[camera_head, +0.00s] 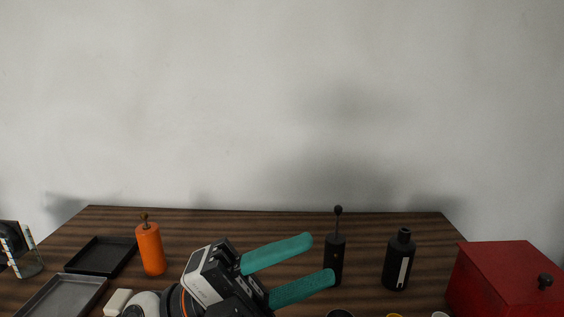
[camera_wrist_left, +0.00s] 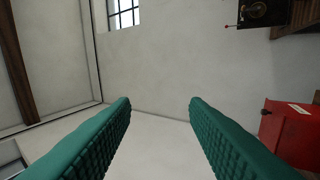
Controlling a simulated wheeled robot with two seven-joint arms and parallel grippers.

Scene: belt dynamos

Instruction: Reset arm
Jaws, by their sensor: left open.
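My left gripper (camera_head: 322,258) comes in low in the head view, with its two teal fingers spread apart and pointing right. It is open and nothing shows between the fingers. In the left wrist view the same teal fingers (camera_wrist_left: 160,102) stand wide apart, with bare wall and pale surface between them. In the head view the fingers overlap the area just left of a black bottle with a ball-topped stem (camera_head: 336,252); I cannot tell whether they touch it. My right gripper is not in view.
On the dark wooden table (camera_head: 240,224) stand an orange bottle (camera_head: 151,250), a black labelled bottle (camera_head: 399,262), a black tray (camera_head: 101,257), a grey tray (camera_head: 65,297) and a white block (camera_head: 118,302). A red box (camera_head: 500,275) stands at right. The table's back strip is clear.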

